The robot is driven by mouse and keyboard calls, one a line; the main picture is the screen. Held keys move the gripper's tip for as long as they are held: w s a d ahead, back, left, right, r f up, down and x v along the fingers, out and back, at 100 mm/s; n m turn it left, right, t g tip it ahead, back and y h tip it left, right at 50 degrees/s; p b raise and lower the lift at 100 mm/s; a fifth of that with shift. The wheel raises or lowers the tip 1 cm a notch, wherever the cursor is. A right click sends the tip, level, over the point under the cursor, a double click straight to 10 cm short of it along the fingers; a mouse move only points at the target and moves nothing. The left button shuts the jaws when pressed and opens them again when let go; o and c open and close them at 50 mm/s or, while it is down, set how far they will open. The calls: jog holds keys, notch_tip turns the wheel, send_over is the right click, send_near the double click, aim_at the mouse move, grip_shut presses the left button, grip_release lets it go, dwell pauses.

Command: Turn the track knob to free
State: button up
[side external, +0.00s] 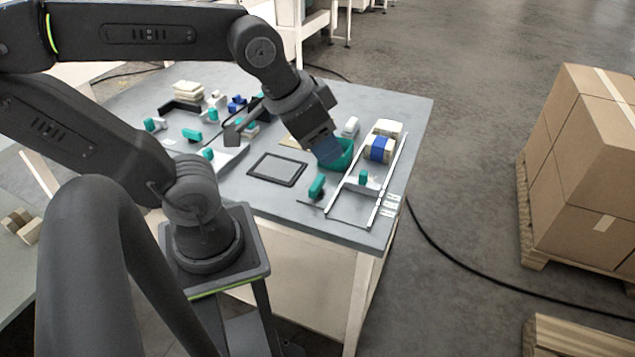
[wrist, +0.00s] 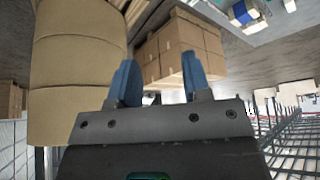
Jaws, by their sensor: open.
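Several small teal knobs or handles are on the grey table; I cannot tell which is the track knob. One teal knob (side external: 317,186) stands left of the railed track (side external: 374,212), and another teal knob (side external: 363,177) is between the rails. My gripper (side external: 328,152) points down over the right part of the table, its blue fingers in front of a teal round part (side external: 345,158) and partly hiding it. In the wrist view my gripper (wrist: 157,77) has its two blue fingers spread with nothing between them. No knob is clear in the wrist view.
A pale block with a blue band (side external: 380,149) sits between the rails. A black frame (side external: 277,169) lies left of the track. More teal handles (side external: 192,135) and pale stacked pieces (side external: 187,91) are at the left. Stacked cartons (side external: 585,150) stand on the floor at right.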

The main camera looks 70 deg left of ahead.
jog(key=w+a+f+n+g, duration=0.3)
jog(key=w+a+f+n, duration=0.2)
jog(key=a, duration=0.3)
jog(key=n+g, duration=0.3)
jog(key=n, duration=0.1)
send_near(317, 182)
notch_tip(317, 182, down, 10)
jog(key=shift+s+f, duration=0.1)
grip_shut()
